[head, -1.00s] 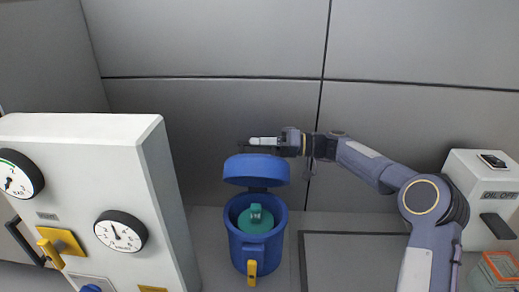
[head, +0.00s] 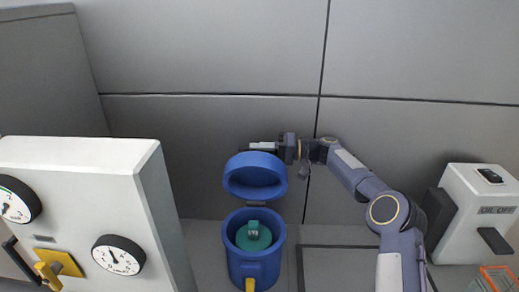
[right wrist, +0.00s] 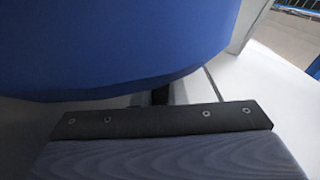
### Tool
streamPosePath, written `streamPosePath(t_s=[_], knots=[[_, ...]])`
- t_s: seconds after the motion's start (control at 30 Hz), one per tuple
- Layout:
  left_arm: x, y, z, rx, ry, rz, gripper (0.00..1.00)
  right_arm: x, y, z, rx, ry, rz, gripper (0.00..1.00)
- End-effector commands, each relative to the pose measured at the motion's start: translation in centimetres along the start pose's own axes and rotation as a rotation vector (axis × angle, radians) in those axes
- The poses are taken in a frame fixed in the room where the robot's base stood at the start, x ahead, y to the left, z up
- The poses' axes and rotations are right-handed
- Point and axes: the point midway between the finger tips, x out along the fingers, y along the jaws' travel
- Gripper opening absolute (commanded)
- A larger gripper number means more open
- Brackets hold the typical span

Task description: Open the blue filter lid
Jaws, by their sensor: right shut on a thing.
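The blue filter lid (head: 256,177) is raised on its hinge at the back of the blue filter housing (head: 252,268), with its underside facing me. The housing is open, and a teal filter piece (head: 253,237) with a grey top sits inside. My right gripper (head: 262,147) is at the upper back edge of the lid, shut on it; the lid partly hides the contact. In the right wrist view the dark finger pad (right wrist: 160,120) lies right below the large blue lid surface (right wrist: 120,45). My left gripper is not in view.
A white panel with gauges (head: 119,255) and a yellow handle (head: 59,263) stands close on the left. A white switch box (head: 485,205) stands at the right. The grey wall (head: 200,140) is close behind the lid and my right gripper.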

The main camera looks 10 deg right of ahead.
Motion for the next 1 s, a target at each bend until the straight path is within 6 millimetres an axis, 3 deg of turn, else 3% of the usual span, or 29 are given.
streamPosePath(t_s=[0.2,0.23,0.37,0.7,1.0], knots=[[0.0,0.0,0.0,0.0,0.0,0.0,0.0,-0.1,0.1,0.0,-0.002,0.002,0.002,0.0],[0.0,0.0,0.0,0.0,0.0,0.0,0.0,-0.1,0.1,0.0,-0.002,0.002,0.002,0.16],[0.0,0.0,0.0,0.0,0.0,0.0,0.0,0.0,0.1,0.0,-0.001,0.001,0.001,0.33],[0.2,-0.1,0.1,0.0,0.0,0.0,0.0,-0.5,0.2,0.1,-0.001,0.0,0.001,0.33],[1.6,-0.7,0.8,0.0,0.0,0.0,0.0,-5.3,0.3,0.1,-0.002,0.005,0.002,0.33]])
